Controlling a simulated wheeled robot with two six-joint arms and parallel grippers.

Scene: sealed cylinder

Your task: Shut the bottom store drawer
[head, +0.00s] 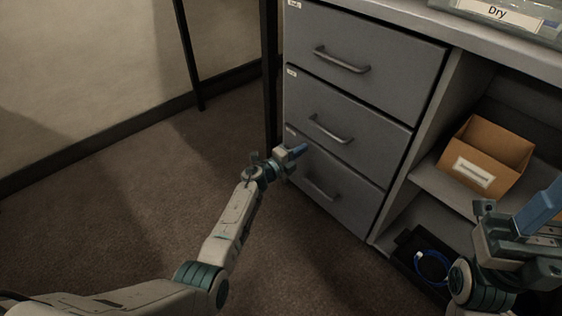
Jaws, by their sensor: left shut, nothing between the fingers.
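The bottom store drawer (345,193) is the lowest of three grey drawers in the cabinet. Its front looks about level with the drawers above, and I cannot tell whether a small gap remains. Its bar handle (322,191) shows low on the front. My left gripper (300,151) is shut and empty. It is in front of the bottom drawer's upper left part and hides some of it; I cannot tell whether it touches. My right gripper (538,208) is at the right edge, partly cut off, with its blue fingers pointing up; its opening is unclear.
The middle drawer (365,130) and top drawer (390,65) look shut. Right of them are open shelves with a labelled cardboard box (490,150) and a dark tray (405,250) holding a blue cable (432,265). A "Dry" bin (520,25) stands on top. Carpet left of the cabinet is clear.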

